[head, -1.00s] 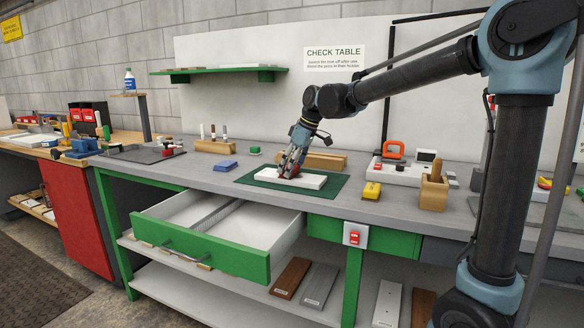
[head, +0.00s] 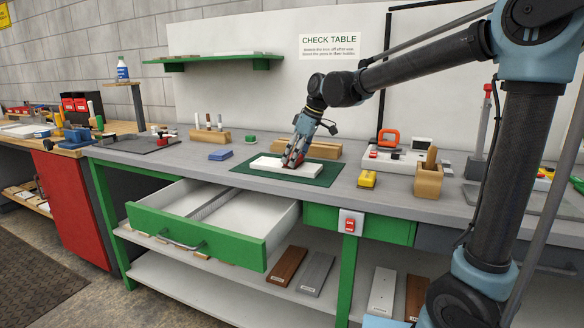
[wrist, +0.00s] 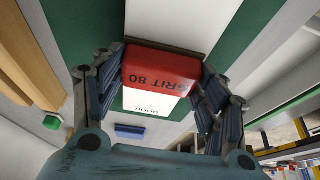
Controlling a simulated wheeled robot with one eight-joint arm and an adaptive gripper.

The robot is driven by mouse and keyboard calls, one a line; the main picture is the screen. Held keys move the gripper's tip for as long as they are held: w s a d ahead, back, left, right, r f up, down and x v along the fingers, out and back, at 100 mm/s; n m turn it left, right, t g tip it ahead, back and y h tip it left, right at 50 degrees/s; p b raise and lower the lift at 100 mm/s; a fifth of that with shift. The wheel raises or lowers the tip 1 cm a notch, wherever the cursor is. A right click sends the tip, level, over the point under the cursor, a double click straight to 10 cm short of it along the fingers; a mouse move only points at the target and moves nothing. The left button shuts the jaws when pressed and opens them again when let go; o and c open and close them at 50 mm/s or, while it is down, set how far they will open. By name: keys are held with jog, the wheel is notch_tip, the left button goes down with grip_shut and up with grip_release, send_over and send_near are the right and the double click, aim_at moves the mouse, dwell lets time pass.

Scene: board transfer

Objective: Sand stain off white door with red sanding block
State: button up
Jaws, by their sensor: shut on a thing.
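The white door (head: 268,165) is a small flat panel lying on the green mat (head: 242,180) on the bench. In the wrist view it shows beyond the block and also on the near side, with the word DOOR (wrist: 150,111). The red sanding block (wrist: 160,66), marked GRIT 80, is between the fingers of my gripper (wrist: 160,85). In the head view my gripper (head: 291,163) is shut on the block over the right half of the door. I cannot tell whether the block touches the door. No stain shows; the block and fingers hide part of the panel.
A wooden rack (head: 322,149) stands just behind the mat. A blue block (head: 220,155) lies to the left and a yellow one (head: 367,179) to the right. A wooden holder (head: 428,180) is farther right. An open drawer (head: 193,236) juts out below the bench front.

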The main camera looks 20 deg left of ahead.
jog(key=shift+s+d, duration=0.1)
jog(key=shift+d, duration=0.75)
jog(key=shift+a, duration=0.15)
jog(key=shift+w+a, duration=0.2)
jog(key=shift+a, duration=2.05)
jog(key=shift+r, duration=0.1)
notch_tip(320, 180, up, 7)
dwell(0.3)
